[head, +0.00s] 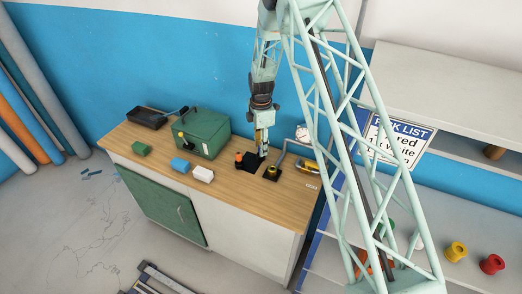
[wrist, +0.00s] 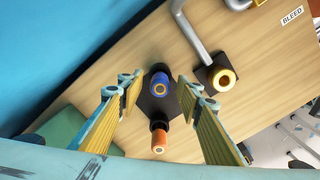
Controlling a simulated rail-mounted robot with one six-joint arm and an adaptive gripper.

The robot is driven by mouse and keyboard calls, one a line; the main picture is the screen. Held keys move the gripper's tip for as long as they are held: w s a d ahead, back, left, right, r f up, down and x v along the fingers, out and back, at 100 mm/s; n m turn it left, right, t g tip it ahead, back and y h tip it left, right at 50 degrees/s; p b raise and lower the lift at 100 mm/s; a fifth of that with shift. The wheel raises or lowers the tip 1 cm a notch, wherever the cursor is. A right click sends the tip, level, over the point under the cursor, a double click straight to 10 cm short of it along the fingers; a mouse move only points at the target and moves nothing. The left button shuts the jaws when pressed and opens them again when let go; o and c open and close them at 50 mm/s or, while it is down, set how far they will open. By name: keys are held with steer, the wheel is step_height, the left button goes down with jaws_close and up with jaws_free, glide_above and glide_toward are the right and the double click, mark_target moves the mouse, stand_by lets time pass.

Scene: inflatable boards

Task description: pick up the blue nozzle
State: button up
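The blue nozzle (wrist: 159,86) stands in a black holder (wrist: 153,107) on the wooden bench top in the wrist view. An orange nozzle (wrist: 159,140) stands beside it in the same holder and also shows in the head view (head: 239,156). My gripper (wrist: 158,82) is open and empty. Its two yellow-padded fingers appear on either side of the blue nozzle, with a gap on both sides. In the head view my gripper (head: 263,147) points down over the holder. The blue nozzle cannot be made out there, behind my gripper.
A bent grey pipe (wrist: 193,32) and a brass-coloured fitting on a black base (wrist: 224,79) stand close to the right. The bench front is clear.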

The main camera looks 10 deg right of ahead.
steer(key=shift+f, duration=0.25)
stand_by(0.4)
steer(key=c, duration=0.9)
